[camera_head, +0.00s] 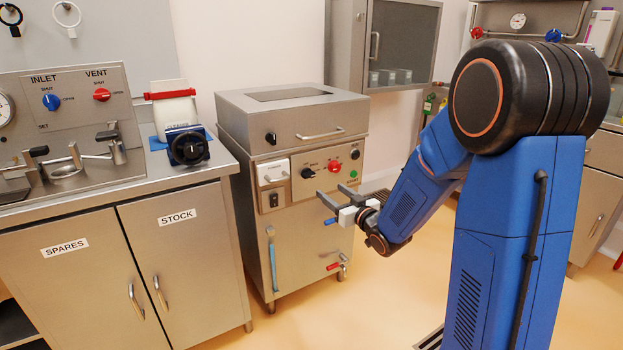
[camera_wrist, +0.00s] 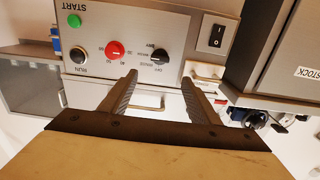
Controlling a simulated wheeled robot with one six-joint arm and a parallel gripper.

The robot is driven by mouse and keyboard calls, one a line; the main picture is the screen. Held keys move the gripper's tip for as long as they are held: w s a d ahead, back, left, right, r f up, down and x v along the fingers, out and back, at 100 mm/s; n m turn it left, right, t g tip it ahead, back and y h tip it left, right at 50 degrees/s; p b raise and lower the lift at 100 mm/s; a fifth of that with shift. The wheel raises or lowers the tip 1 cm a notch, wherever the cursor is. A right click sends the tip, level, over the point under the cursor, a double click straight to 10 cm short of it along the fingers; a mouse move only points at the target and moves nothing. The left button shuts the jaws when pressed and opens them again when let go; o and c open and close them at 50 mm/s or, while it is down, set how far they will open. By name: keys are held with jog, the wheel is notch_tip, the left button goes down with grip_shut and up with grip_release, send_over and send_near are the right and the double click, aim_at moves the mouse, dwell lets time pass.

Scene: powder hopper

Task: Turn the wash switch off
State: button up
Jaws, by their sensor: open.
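The steel washer cabinet (camera_head: 305,235) stands mid-picture in the head view, with a control panel on its front. A black rocker switch (camera_head: 274,200) sits low at the panel's left; it also shows upper right in the wrist view (camera_wrist: 217,36). Its on or off side is not clear. A black knob (camera_head: 307,173) with small lettering is beside it; it also shows in the wrist view (camera_wrist: 160,54). I cannot read the word wash surely on either. My gripper (camera_head: 330,191) is open and empty, in front of the panel; its fingers (camera_wrist: 158,78) point towards the black knob, apart from it.
A lid handle (camera_head: 320,134) juts out above. A red-handled valve (camera_head: 334,266) is low on the cabinet. A steel counter (camera_head: 190,164) stands left.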

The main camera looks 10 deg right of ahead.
aim_at(311, 175)
jog(key=x, duration=1.4)
jog(key=shift+c, duration=0.3)
jog(key=c, duration=1)
